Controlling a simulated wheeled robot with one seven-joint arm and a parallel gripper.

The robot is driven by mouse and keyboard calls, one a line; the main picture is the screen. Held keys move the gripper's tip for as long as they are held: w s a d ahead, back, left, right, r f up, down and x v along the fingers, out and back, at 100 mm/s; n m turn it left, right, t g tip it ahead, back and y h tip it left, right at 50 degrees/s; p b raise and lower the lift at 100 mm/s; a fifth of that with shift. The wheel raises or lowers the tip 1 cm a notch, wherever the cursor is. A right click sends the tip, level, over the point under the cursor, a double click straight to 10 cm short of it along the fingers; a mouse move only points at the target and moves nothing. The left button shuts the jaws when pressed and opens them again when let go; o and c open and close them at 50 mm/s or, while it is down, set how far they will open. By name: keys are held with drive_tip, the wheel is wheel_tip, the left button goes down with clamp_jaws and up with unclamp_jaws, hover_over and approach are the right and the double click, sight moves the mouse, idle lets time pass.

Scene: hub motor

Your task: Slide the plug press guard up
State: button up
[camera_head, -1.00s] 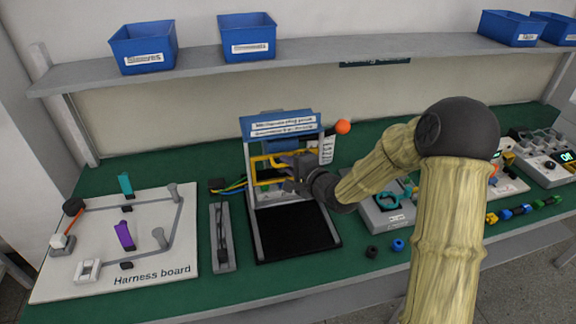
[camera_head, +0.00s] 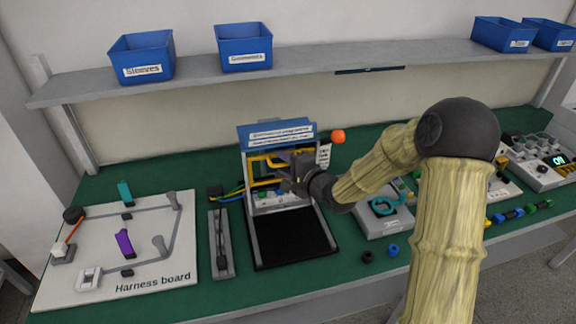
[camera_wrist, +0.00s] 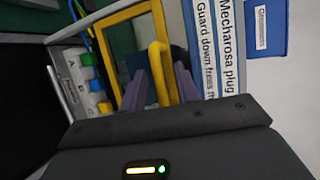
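The plug press (camera_head: 278,131) stands mid-bench, with a blue labelled top and a black base plate. Its guard (camera_head: 258,158) is a yellow frame in the upper part of the press opening, partly hidden by my gripper (camera_head: 288,178). In the wrist view the guard (camera_wrist: 128,15) has a yellow bar handle (camera_wrist: 160,68) between the two purple-grey fingers of my gripper (camera_wrist: 162,85), which look closed on it. Coloured connector pieces (camera_wrist: 92,84) with letters show below the guard; they also show in the head view (camera_head: 265,194).
A harness board (camera_head: 140,262) lies at the left and a narrow grey fixture (camera_head: 221,243) stands beside the press. An orange ball (camera_head: 338,136) is at the press's upper right. A shelf (camera_head: 300,68) with blue bins runs above.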

drive_tip(key=v, duration=1.7)
drive_tip(key=shift+s, duration=0.2)
drive_tip(key=s+d+f+n+g+h+p, duration=0.35)
drive_tip(key=d+n+h, duration=0.3)
drive_tip(key=h, duration=0.25)
drive_tip(key=s+n+g+h, duration=0.1)
drive_tip(key=s+n+g, duration=0.3)
drive_tip(key=s, duration=0.6)
drive_tip(key=shift+d+r+n+g+p, duration=0.25)
drive_tip(key=shift+d+n+g+p, duration=0.15)
drive_tip(key=shift+g, duration=0.65)
drive_tip(key=shift+s, duration=0.15)
